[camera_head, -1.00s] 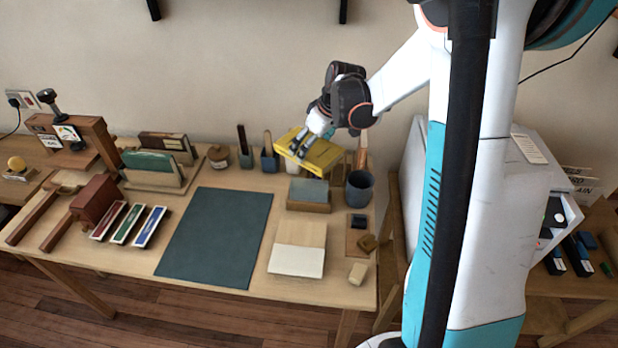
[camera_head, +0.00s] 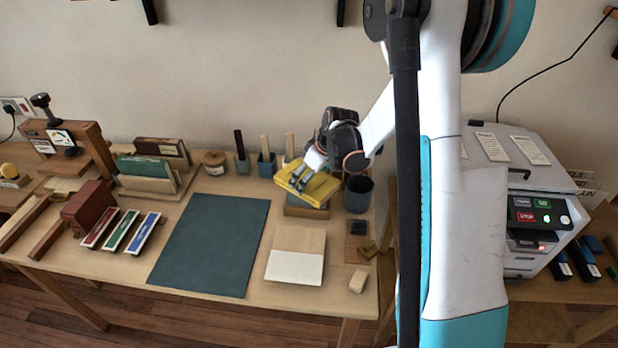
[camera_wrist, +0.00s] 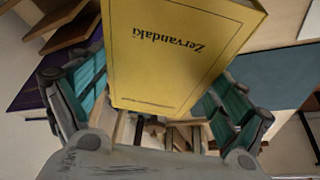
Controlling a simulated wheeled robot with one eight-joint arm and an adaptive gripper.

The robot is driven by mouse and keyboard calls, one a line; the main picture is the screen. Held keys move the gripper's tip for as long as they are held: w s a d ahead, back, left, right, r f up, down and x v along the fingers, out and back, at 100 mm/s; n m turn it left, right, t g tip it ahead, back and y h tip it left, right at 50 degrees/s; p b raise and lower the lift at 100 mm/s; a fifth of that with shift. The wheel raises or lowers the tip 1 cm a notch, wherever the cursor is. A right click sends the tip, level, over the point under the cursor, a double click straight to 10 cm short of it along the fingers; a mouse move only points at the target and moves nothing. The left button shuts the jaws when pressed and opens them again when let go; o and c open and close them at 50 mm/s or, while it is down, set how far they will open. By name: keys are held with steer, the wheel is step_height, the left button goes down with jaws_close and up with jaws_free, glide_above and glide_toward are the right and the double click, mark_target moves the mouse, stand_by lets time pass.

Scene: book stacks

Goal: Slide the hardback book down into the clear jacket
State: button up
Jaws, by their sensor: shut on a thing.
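The yellow hardback book (camera_head: 321,188) is held tilted above the back right of the table. My gripper (camera_head: 302,177) is shut on it. In the wrist view the yellow cover (camera_wrist: 180,50), printed "Zervandaki", sits between the two teal-padded fingers. A small wooden stand (camera_head: 304,211) is just below the book in the head view and is partly covered by it. I cannot clearly make out the clear jacket; the upper part of that stand is hidden behind the book. I cannot tell how high the book is above it.
A dark cup (camera_head: 358,195) stands just right of the wooden stand. Several small holders with upright tools stand behind, near the wall. A beige and white board (camera_head: 298,242) and a dark green mat (camera_head: 212,245) lie flat in front. A machine with buttons (camera_head: 528,217) is at the right.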

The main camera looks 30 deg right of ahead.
steer(key=shift+f+b, duration=0.45)
steer(key=shift+f, duration=0.05)
steer(key=shift+f, duration=0.1)
steer(key=o, duration=1.3)
steer(key=shift+r+p, duration=0.45)
steer(key=shift+r, duration=0.15)
steer(key=p+v, duration=0.3)
steer(key=v, duration=0.9)
steer(key=shift+p, duration=0.3)
